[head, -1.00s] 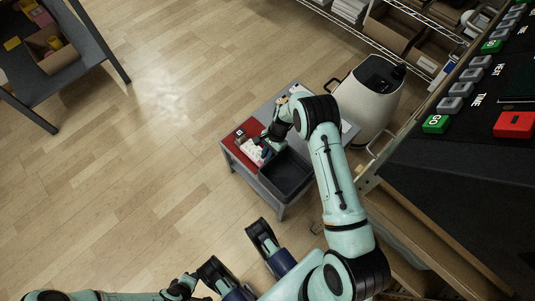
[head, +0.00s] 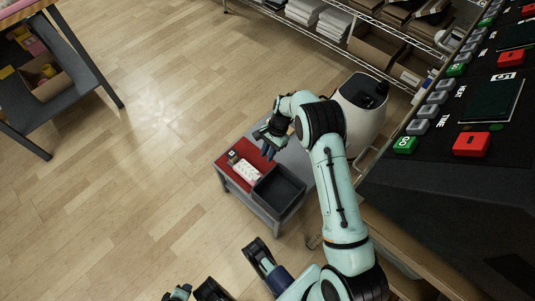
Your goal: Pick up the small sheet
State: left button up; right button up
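A small white sheet with faint pinkish print (head: 247,170) lies on a red mat (head: 233,177) on the left part of a small grey table. My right gripper (head: 267,149) hangs above the table's back part, up and to the right of the white sheet and apart from it in the picture. Its dark fingers are small and partly merge with the wrist, so I cannot tell whether they are open. Nothing clearly shows between them. A part of my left gripper (head: 179,293) shows at the bottom edge, cut off by the frame.
A dark open bin (head: 278,188) stands on the table right of the red mat. A white rounded bin (head: 360,108) stands behind. A dark press panel with buttons (head: 440,135) fills the right side.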

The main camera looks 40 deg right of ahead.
aim_at(243, 166)
jog(key=k+j, duration=0.35)
jog(key=j, duration=0.2)
jog(key=k+j, duration=0.4)
jog(key=j, duration=0.1)
